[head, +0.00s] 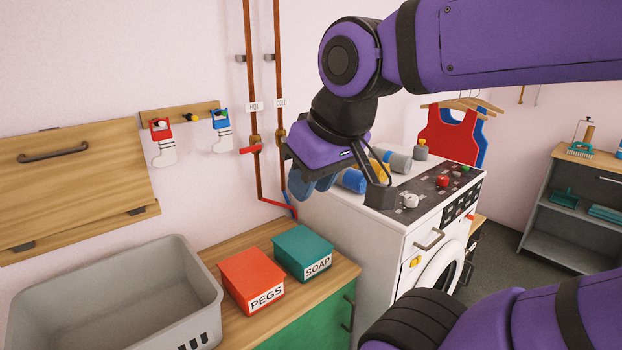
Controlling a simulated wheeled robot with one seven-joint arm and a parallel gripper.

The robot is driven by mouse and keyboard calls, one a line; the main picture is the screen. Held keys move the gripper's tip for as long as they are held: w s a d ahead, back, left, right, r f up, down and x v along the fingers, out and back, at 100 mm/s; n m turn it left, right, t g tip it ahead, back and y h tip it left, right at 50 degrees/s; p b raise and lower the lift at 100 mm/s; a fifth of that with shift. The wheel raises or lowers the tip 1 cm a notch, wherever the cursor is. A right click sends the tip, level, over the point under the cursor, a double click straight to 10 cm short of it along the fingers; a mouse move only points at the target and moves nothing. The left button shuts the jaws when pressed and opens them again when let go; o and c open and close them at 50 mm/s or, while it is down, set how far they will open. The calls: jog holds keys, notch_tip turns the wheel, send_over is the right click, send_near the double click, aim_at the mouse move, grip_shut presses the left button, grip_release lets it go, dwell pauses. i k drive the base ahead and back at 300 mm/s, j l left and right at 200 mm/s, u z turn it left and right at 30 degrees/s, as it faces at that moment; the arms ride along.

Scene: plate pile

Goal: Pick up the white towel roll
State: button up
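My gripper (341,190) hangs over the left part of the white washing machine's top (340,222), pointing down. Its fingers look spread apart, with a dark block-shaped fingertip on the right; the left finger is harder to make out. I see no roll held between them. Several rolls lie on the machine top behind the gripper: a blue one (353,180), a yellow one (380,168) partly hidden by the finger, and a grey one (398,161). More blue shows under the gripper's left side. I cannot make out a clearly white towel roll; my gripper covers part of the top.
A control panel with knobs (436,190) runs along the machine's front edge. A grey bottle (421,149) stands at the back. An orange PEGS box (252,280), a teal SOAP box (302,252) and a grey basin (110,300) are left. Copper pipes (250,90) rise behind.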

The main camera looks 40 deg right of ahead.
aim_at(402, 163)
jog(key=z, duration=1.55)
jog(key=i+l+u, duration=0.45)
jog(key=l, duration=0.2)
jog(key=i+l+u, duration=0.2)
jog(key=l, duration=0.15)
jog(key=l+u, duration=0.25)
jog(key=i+l+u, duration=0.2)
jog(key=l, duration=0.3)
jog(key=k, duration=0.1)
